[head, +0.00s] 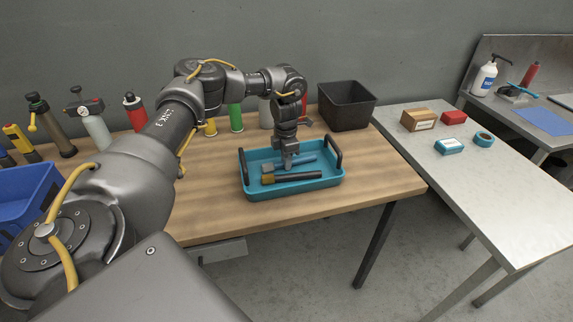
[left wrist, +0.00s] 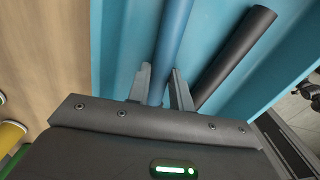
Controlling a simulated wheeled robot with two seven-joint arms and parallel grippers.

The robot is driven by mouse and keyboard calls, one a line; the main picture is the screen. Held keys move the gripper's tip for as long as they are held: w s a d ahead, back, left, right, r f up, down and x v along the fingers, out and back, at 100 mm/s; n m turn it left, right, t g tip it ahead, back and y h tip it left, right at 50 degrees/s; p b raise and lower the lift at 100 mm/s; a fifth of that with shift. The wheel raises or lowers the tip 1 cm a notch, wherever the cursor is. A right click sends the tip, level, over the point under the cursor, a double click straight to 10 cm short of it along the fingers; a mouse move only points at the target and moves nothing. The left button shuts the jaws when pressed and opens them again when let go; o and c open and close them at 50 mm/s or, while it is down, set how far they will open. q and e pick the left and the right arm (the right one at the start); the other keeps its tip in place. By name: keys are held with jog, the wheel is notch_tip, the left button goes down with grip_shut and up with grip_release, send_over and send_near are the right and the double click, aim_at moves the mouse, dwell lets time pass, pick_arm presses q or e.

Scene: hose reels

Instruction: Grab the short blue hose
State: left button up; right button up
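The blue hose (head: 307,159) lies in a teal tray (head: 300,190) on the wooden table. A black hose (head: 300,176) with a brass-coloured end lies beside it, nearer the front. My left gripper (head: 290,164) points down into the tray at the blue hose. In the left wrist view, the blue hose (left wrist: 173,35) runs between the two fingers of my left gripper (left wrist: 160,70), and the black hose (left wrist: 237,55) is to the right, outside them. The fingers are spaced about a hose's width apart; whether they press on it is not clear. My right gripper is out of view.
The tray has dark handles at both ends. A black bin (head: 347,106) stands behind it to the right. Several bottles and canisters line the back, including a green one (head: 236,118). A blue crate (head: 25,195) is at the left. A grey table (head: 500,195) with small boxes is at the right.

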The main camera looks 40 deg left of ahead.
pick_arm(q)
grip_shut()
jog(key=shift+r, duration=0.15)
jog(key=shift+w+r, duration=0.1)
jog(key=shift+r, duration=0.15)
notch_tip(320, 180, up, 2)
jog(key=shift+r+b, duration=0.1)
jog(key=shift+b, duration=0.65)
jog(key=s+d+r, duration=0.7)
jog(key=d+r, duration=0.3)
jog(key=d, duration=0.1)
jog(key=shift+s+d, duration=0.4)
